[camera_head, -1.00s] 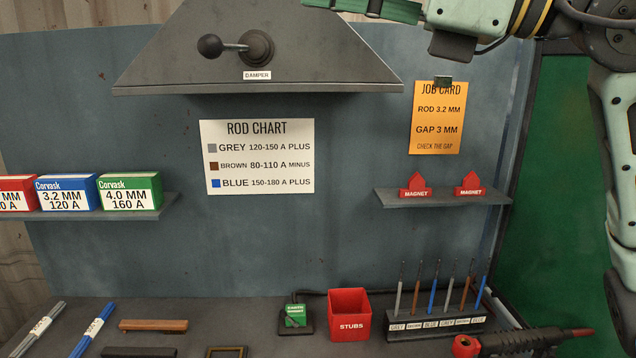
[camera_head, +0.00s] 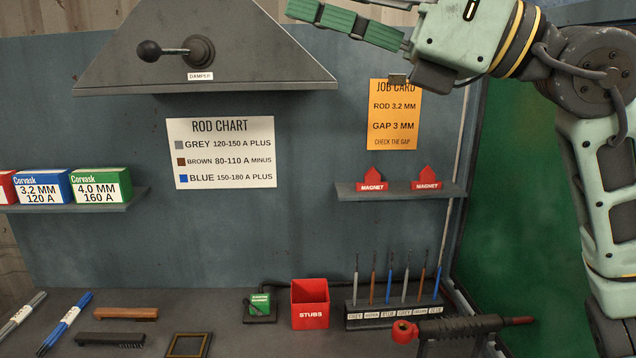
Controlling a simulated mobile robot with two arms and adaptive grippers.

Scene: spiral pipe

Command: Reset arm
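My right gripper (camera_head: 300,10) is at the top of the head view, with its green ribbed finger pointing left. It hangs in the air in front of the metal hood, to the right of the damper knob. The fingers overlap from this side, so I cannot see a gap or anything held between them. My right arm (camera_head: 600,190) bends up along the right side of the view. My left gripper and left arm are not in view.
The hood (camera_head: 215,60) is at upper left. A shelf (camera_head: 400,193) holds two red magnets. The bench below carries a rod rack (camera_head: 405,317), a red stubs bin (camera_head: 310,304), a torch-like tool (camera_head: 455,327), rod bundles and a frame. Rod boxes (camera_head: 100,186) stand on the left shelf.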

